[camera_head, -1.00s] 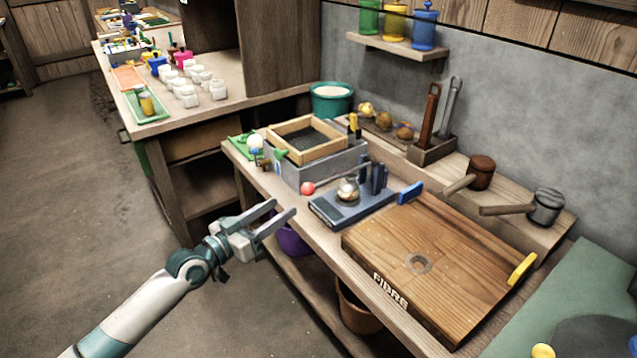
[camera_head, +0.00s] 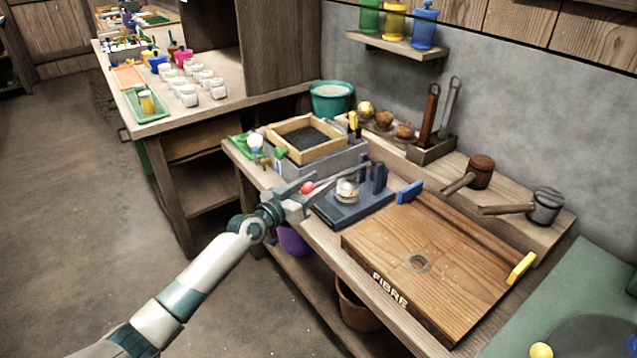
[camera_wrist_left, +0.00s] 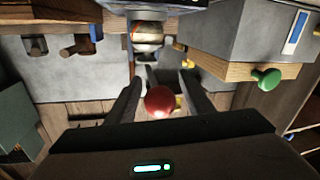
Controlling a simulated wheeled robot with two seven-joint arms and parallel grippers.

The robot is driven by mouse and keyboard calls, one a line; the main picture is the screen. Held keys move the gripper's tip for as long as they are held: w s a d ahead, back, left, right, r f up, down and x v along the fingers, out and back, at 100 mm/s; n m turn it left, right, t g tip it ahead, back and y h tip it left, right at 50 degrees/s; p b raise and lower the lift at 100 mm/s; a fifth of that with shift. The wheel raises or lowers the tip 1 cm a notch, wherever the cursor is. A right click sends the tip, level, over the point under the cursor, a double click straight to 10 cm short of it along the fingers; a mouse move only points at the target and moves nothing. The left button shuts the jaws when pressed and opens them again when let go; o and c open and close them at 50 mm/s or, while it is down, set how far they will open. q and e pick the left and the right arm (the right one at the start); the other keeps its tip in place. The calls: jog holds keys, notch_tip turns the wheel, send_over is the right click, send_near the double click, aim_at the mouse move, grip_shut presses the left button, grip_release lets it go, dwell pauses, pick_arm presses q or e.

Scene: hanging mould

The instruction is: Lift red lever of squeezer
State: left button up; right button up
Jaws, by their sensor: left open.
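The squeezer is a dark blue-grey base (camera_head: 352,210) with a round pale piece (camera_head: 347,190) on it and dark uprights at its back. Its lever ends in a red ball (camera_head: 307,187) at the front left. My left gripper (camera_head: 312,182) is open, with its fingers on either side of the red ball. In the left wrist view the red ball (camera_wrist_left: 159,101) sits between the two spread fingers, with gaps at both sides. My right gripper is in neither view.
A wooden-framed grey box (camera_head: 318,160) stands left of the squeezer. A wooden board marked FIBRE (camera_head: 440,255) lies to the right, with a blue handle (camera_head: 410,192). Two mallets (camera_head: 480,172) rest at the back right.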

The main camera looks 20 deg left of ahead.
pick_arm(q)
jog(key=shift+w, duration=0.15)
grip_shut()
